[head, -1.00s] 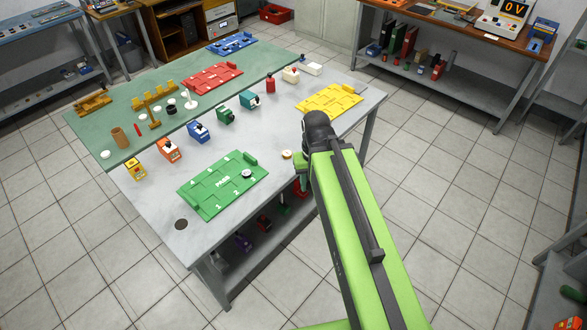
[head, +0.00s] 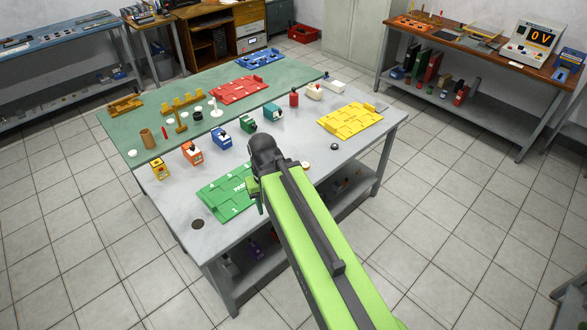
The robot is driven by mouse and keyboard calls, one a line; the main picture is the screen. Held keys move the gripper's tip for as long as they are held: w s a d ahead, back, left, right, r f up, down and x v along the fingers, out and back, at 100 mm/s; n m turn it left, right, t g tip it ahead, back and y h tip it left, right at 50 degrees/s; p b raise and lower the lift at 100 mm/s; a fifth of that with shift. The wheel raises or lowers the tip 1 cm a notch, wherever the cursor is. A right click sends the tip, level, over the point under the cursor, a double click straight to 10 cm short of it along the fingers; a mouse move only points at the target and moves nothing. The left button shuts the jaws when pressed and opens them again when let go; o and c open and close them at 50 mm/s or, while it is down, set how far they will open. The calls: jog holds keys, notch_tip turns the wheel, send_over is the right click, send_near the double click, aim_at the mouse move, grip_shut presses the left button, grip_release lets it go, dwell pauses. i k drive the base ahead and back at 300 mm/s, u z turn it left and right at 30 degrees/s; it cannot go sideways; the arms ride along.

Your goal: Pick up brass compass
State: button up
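A small round disc with a pale face and a brass-coloured edge (head: 306,165) lies on the grey part of the table, just right of my arm's black joint. It looks like the brass compass, but it is too small to be sure. My green arm reaches up from the bottom right over the table's front edge. Its end (head: 254,190) hangs over the right part of the green board (head: 222,203), left of the disc. My gripper's fingers are hidden behind the arm, and nothing held shows.
A small dark ball (head: 334,146) and a yellow board (head: 350,118) lie to the right. Several coloured blocks and a red bottle (head: 294,98) stand in a row behind. A red board (head: 238,90) and brown stands are on the green mat.

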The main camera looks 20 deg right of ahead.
aim_at(306, 165)
jog(key=z, duration=0.05)
jog(key=i, duration=1)
jog(key=u, duration=0.1)
